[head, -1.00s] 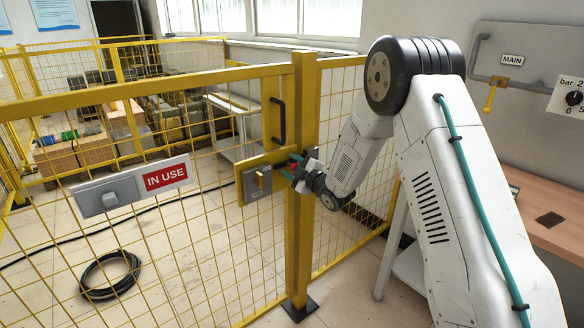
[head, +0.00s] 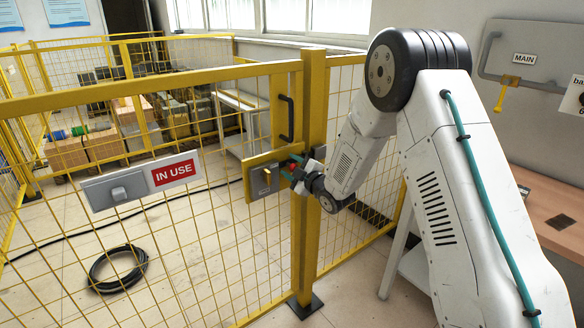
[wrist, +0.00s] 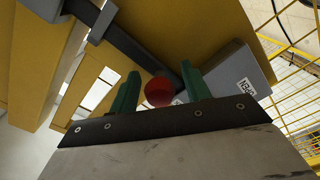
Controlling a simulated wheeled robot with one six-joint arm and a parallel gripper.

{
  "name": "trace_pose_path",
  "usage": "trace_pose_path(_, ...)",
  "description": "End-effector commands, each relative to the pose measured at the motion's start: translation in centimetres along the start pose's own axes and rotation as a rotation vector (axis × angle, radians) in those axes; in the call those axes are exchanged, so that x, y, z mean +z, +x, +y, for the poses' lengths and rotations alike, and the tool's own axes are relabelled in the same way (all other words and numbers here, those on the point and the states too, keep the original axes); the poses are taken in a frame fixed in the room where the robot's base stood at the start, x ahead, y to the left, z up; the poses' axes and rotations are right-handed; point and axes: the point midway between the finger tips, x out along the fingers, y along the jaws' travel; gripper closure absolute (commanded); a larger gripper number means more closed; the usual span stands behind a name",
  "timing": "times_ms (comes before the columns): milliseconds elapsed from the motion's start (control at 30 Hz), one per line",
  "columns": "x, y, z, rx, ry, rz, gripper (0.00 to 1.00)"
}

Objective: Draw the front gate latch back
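The yellow gate (head: 150,92) stands against a yellow post (head: 310,230). Its latch shows a red round knob (wrist: 158,91) and a dark bar (wrist: 115,40) in the wrist view. A grey latch box (head: 264,181) sits on a yellow plate at the gate's edge. My gripper (wrist: 160,90) is open. Its green fingers stand on either side of the red knob, with a visible gap on each side. I cannot tell how deep the knob sits between them. In the head view my gripper (head: 296,168) is at the post, and my wrist hides part of the latch.
A dark pull handle (head: 287,118) is on the gate above the latch. A wooden bench (head: 550,210) stands at the right.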

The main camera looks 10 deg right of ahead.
Motion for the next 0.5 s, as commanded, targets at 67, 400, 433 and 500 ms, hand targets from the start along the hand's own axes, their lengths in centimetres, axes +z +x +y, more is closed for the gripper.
trace_pose_path(67, 0.0, 0.0, 0.0, 0.0, -0.001, 0.0, 0.53)
trace_pose_path(400, 0.1, -3.8, 0.1, 0.001, 0.0, -0.003, 0.53)
trace_pose_path(433, 0.1, -4.3, 0.1, 0.0, -0.001, -0.003, 0.53)
trace_pose_path(500, 0.0, -5.5, 0.0, 0.0, 0.0, -0.001, 0.53)
